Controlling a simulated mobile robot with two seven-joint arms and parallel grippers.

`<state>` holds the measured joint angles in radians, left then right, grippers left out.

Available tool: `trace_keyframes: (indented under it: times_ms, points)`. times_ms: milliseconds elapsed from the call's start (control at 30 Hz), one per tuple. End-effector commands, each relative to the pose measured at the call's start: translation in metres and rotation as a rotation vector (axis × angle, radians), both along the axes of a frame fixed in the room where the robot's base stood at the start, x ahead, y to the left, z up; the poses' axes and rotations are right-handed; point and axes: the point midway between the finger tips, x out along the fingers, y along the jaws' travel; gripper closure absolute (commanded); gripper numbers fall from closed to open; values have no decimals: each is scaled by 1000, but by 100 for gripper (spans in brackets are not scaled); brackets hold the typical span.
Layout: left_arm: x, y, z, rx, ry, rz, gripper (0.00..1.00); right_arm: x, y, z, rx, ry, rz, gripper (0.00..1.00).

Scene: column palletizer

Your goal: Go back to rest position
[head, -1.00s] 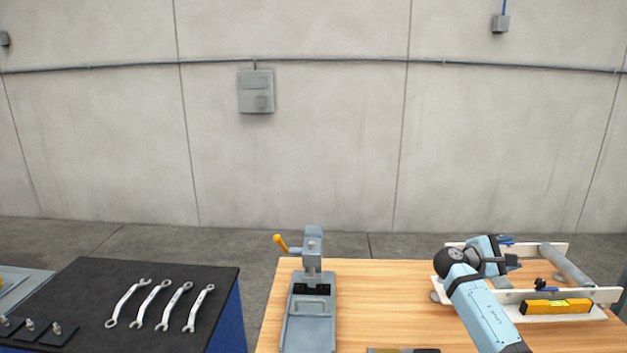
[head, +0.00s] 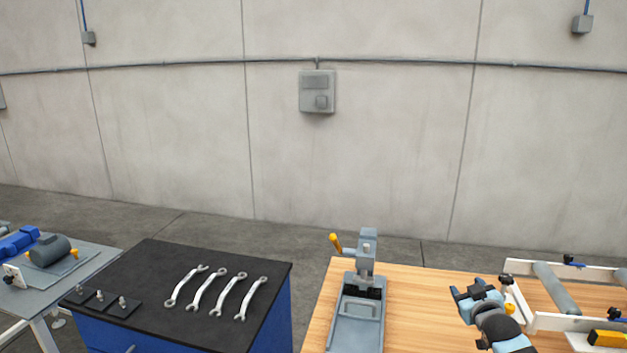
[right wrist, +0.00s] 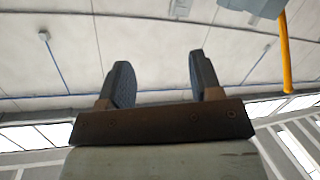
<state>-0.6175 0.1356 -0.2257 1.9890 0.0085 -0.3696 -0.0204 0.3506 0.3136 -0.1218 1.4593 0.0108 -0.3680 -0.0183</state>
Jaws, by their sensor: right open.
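My right gripper (head: 466,292) is open and empty above the wooden bench at the lower right of the head view. It sits to the right of the grey press-like tool and left of the white frame. In the right wrist view its two dark fingers (right wrist: 160,82) stand apart, with nothing between them, against the ceiling and wall. My left gripper is in neither view.
The wooden bench (head: 420,305) carries a grey tool (head: 358,310) with an orange-knobbed lever and a white frame (head: 552,322) with a yellow level (head: 606,338). Several wrenches (head: 228,290) lie on a black-topped cabinet (head: 165,262). A grey table (head: 85,262) with a motor (head: 48,250) stands left.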

Motion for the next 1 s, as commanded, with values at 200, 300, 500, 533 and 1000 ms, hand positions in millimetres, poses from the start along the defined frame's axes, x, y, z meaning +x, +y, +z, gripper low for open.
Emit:
trace_keyframes:
  times_ms: [200, 300, 500, 533, 1000]
  points:
    - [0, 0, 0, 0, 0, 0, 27, -93, 58, -99, 43, 125, 73, 41]
    - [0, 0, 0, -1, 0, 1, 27, -151, 88, -140, 76, 191, 106, 41]
    - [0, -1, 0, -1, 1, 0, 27, -279, 143, -197, 163, 321, 158, 41]
    - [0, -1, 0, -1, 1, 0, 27, -298, 150, -202, 176, 339, 163, 41]
    - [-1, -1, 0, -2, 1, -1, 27, -433, 195, -214, 288, 472, 179, 41]
